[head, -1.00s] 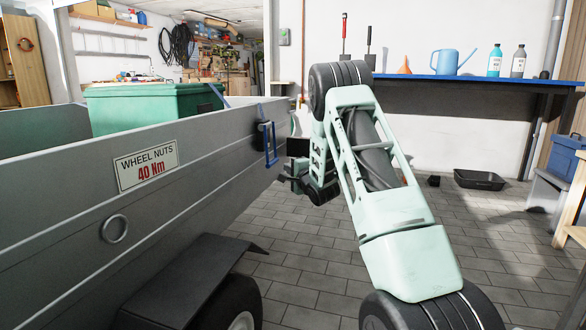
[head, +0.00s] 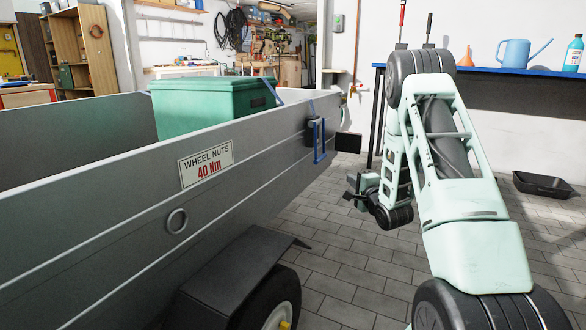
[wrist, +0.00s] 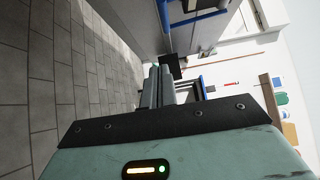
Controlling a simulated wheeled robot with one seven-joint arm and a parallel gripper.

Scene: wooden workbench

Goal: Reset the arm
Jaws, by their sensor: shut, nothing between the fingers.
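My pale green arm stands at the right of the head view, bent over at its top joint with its forearm hanging down. My gripper (head: 350,188) is at the lower left end of the arm, over the paved floor and just right of the trailer (head: 95,225). In the wrist view my gripper (wrist: 157,70) shows its two grey fingers together with nothing between them. The gripper appears apart from the trailer wall. The trailer's blue latch handle (head: 320,142) is up and left of it in the head view.
A green box (head: 195,108) sits in the trailer. The trailer's mudguard (head: 235,275) and wheel (head: 270,305) stick out at the lower middle. A blue-topped bench (head: 510,72) holds a watering can (head: 522,52). A black tray (head: 550,186) lies on the floor, which is otherwise mostly clear.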

